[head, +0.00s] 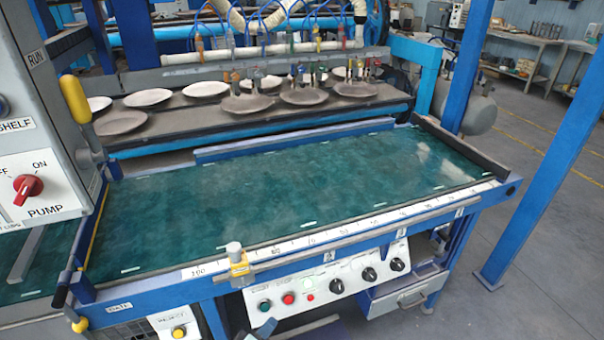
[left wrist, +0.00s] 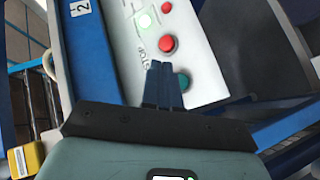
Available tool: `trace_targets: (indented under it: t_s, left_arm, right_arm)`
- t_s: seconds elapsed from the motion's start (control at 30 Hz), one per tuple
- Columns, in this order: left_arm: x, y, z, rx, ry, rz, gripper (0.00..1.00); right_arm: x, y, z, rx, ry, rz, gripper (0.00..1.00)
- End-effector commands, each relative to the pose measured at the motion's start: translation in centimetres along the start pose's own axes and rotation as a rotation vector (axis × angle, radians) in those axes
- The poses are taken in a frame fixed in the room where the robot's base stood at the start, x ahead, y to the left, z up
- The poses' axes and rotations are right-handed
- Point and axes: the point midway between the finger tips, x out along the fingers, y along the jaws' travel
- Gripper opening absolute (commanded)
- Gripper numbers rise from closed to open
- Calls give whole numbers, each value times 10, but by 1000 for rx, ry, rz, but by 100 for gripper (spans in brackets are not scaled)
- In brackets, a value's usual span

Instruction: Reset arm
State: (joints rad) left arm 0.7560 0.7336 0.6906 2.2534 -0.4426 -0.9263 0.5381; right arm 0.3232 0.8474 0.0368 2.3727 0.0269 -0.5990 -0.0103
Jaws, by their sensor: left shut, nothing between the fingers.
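My left gripper (head: 266,327) shows at the bottom edge of the head view, just below the control panel (head: 345,283) on the front of the machine. Its dark fingers (left wrist: 163,84) also show in the left wrist view, pressed together and empty. There they appear beside a teal-green button (left wrist: 184,82) and a red button (left wrist: 168,44). I cannot tell whether the fingertips touch the panel. Most of the left arm is hidden in the head view. My right gripper is in neither view.
The machine's green bed (head: 300,200) is bare. Behind it, several plates (head: 303,96) sit on a dark shelf under hoses. A grey cabinet with a red pump knob (head: 27,188) stands at the left. A drawer (head: 398,295) is below the panel. Blue posts rise at the right.

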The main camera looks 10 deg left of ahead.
Motion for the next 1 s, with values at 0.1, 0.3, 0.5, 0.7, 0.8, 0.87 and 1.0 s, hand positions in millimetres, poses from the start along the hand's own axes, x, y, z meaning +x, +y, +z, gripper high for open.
trace_targets:
  t_s: [0.1,0.3,0.5,0.7,0.8,0.87,1.0]
  left_arm:
    - [-2,-13,12,12,-29,-41,0]
    - [-30,-95,82,104,-235,-309,0]
    - [-103,-182,148,233,-521,-618,0]
    - [-183,-215,174,318,-749,-829,0]
    - [-198,-184,170,303,-774,-828,0]
    - [-207,-169,169,295,-793,-832,0]
    - [-228,-132,167,275,-845,-843,0]
  right_arm:
    - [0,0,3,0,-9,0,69]
    - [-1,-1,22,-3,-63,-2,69]
    - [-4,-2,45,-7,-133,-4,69]
    - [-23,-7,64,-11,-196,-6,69]
    - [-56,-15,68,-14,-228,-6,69]
    - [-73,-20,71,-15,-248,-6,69]
    - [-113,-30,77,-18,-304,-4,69]
